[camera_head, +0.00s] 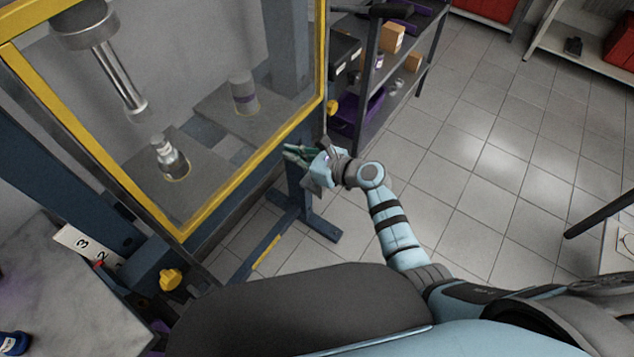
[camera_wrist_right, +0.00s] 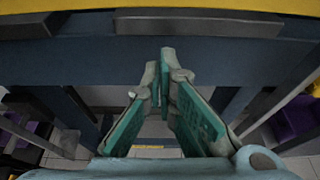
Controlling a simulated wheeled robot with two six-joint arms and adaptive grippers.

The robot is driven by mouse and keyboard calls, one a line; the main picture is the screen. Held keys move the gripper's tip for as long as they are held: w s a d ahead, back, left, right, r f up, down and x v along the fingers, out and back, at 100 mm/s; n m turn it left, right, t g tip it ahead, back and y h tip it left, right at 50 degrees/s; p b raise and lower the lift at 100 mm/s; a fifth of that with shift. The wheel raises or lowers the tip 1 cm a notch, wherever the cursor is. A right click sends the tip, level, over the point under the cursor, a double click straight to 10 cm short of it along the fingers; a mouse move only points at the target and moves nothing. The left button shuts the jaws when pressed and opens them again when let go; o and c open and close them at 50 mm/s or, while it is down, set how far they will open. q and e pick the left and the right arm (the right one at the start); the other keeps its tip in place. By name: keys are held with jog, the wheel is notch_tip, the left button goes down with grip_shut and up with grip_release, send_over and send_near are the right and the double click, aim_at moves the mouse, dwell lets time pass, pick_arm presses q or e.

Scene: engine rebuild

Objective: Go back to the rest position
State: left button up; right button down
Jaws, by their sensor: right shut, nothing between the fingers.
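My right gripper (camera_head: 294,152) is in front of the press, close to the lower right part of its yellow-edged guard door. In the right wrist view its teal-padded fingers (camera_wrist_right: 164,62) come together at the tips, with nothing between them. A dark blue cross beam (camera_wrist_right: 80,62) of the press fills the view just beyond the fingertips; I cannot tell whether they touch it. My left gripper is in neither view.
The press guard door (camera_head: 215,207) stands shut in front of a metal part (camera_head: 172,160) and a grey cylinder (camera_head: 243,95). A shelf rack (camera_head: 372,75) stands behind my right arm. A workbench (camera_head: 40,285) is at lower left. The tiled floor (camera_head: 490,160) on the right is clear.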

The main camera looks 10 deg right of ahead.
jog(key=p+v, duration=0.2)
jog(key=v, duration=0.7)
jog(key=w+d+m+t+h, duration=0.25)
jog(key=d+m+t, duration=0.2)
jog(key=m, duration=0.85)
jog(key=s+d+f+m+g+h, duration=0.2)
jog(key=s+d+f+m+h, duration=0.3)
jog(key=f+m, duration=0.6)
jog(key=s+d+f+m+g+h, duration=0.25)
jog(key=s+d+f+m, duration=0.35)
jog(key=f+m, duration=0.5)
jog(key=s+f+m+g, duration=0.3)
jog(key=s+f, duration=0.2)
jog(key=s, duration=0.6)
jog(key=s+f+m+g, duration=0.3)
jog(key=s+f, duration=0.2)
jog(key=s, duration=0.6)
jog(key=s+f+m+g, duration=0.3)
jog(key=s+f, duration=0.2)
jog(key=s, duration=0.6)
jog(key=shift+s+d+f+m+h, duration=0.25)
jog(key=shift+s+d+m+h, duration=0.05)
jog(key=shift+s+d, duration=0.1)
